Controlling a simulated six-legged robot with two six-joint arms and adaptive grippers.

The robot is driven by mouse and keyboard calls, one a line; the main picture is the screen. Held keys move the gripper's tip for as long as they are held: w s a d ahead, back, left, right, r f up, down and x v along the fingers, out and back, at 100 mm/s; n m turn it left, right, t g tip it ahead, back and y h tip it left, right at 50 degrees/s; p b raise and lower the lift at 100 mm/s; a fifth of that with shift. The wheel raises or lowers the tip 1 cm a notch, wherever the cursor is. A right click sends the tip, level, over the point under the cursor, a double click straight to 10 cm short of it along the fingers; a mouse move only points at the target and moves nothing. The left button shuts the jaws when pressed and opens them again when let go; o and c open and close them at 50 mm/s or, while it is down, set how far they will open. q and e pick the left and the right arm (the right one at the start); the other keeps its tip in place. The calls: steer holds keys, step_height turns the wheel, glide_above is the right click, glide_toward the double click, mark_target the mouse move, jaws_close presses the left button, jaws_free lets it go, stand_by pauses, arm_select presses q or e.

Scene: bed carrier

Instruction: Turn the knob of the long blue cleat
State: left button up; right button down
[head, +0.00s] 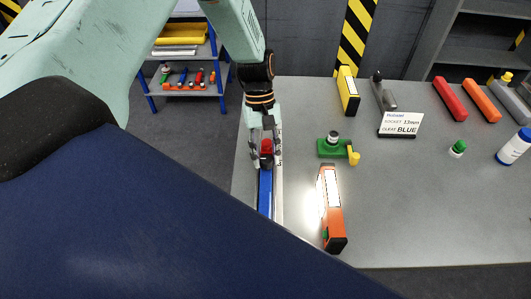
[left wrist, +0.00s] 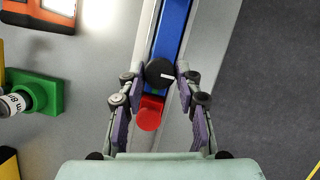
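The long blue cleat (head: 265,192) lies along the left part of the grey table, beside a pale rail. It also shows in the left wrist view (left wrist: 172,32). Its round black knob (left wrist: 160,73) has a white mark pointing right. A red end piece (left wrist: 150,113) sits next to the knob, and red also shows between the fingers in the head view. My left gripper (head: 264,148) is over this end, pointing down. In the left wrist view its fingers (left wrist: 159,76) stand apart on either side of the knob, with small gaps visible. My right gripper is not in view.
Right of the cleat are an orange tool (head: 333,220) and a green block with a yellow knob (head: 332,148). A card (head: 401,124) reads "SOCKET 13mm, CLEAT BLUE". A yellow block (head: 347,90), red bar (head: 450,98) and bottle (head: 514,146) stand farther off. The table's front right is clear.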

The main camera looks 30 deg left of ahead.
arm_select(q)
steer(key=shift+s+d+r, duration=0.1)
steer(key=shift+d, duration=0.05)
steer(key=c, duration=0.4)
jaws_close()
